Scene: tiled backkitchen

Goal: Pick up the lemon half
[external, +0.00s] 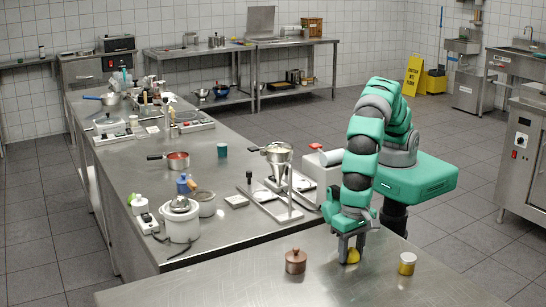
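The lemon half (353,256) is a small yellow piece on the near steel table, partly hidden by my gripper. My gripper (347,254) points straight down at it, with its dark fingers low over the table top. One finger shows to the left of the lemon half. The other side is not clear, so I cannot tell whether the fingers are apart from the lemon half or closed on it.
A brown lidded pot (295,261) stands left of my gripper, and a yellow jar with a pale lid (407,263) stands to the right. The near table (225,289) is bare towards the front. A long steel counter (128,178) with pans and appliances lies behind.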

